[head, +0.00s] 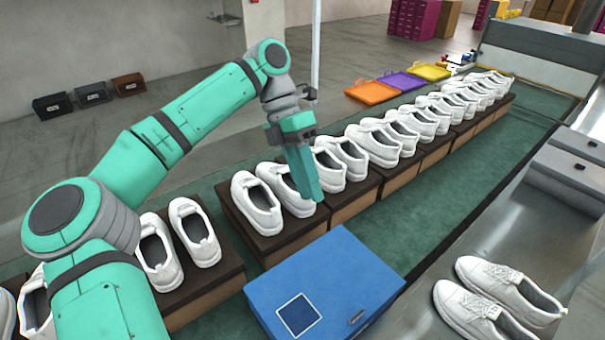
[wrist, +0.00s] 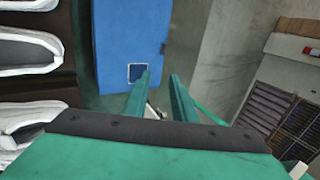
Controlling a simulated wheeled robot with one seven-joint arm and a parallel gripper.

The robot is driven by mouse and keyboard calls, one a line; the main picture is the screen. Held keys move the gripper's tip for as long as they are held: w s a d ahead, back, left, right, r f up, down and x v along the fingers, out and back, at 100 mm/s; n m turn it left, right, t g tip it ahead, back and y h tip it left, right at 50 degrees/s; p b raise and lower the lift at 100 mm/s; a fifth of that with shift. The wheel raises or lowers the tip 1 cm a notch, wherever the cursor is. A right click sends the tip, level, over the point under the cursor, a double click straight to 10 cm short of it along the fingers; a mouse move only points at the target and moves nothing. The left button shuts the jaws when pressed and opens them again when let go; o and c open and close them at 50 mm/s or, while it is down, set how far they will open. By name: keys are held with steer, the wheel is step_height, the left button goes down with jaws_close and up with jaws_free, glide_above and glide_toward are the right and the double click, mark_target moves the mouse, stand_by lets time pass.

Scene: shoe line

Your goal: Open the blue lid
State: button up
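The blue lid (head: 345,270) lies flat and closed on a box at the bottom centre of the head view, with a dark white-edged square and a small label near its front edge. The blue lid also shows in the wrist view (wrist: 125,32), ahead of the fingers and slightly left. My gripper (head: 311,196) points down above the shoe row, behind the lid, apart from it in the picture. In the wrist view my gripper (wrist: 161,74) has two teal fingers with an empty gap between them. The box's inside is hidden.
White shoes (head: 258,205) stand in pairs on dark-topped boxes along the green belt (head: 462,196), close behind the blue box. Another white pair (head: 495,298) sits on the metal surface at right. Orange (head: 372,92), purple (head: 402,81) and yellow (head: 429,71) lids lie farther back.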

steer(key=shift+w+a+r, duration=0.5)
steer(key=shift+w+r, duration=0.3)
steer(key=shift+r, duration=0.1)
steer(key=v, duration=1)
steer(key=shift+w+a+r, duration=0.15)
steer(key=shift+w+r, duration=0.05)
stand_by(0.4)
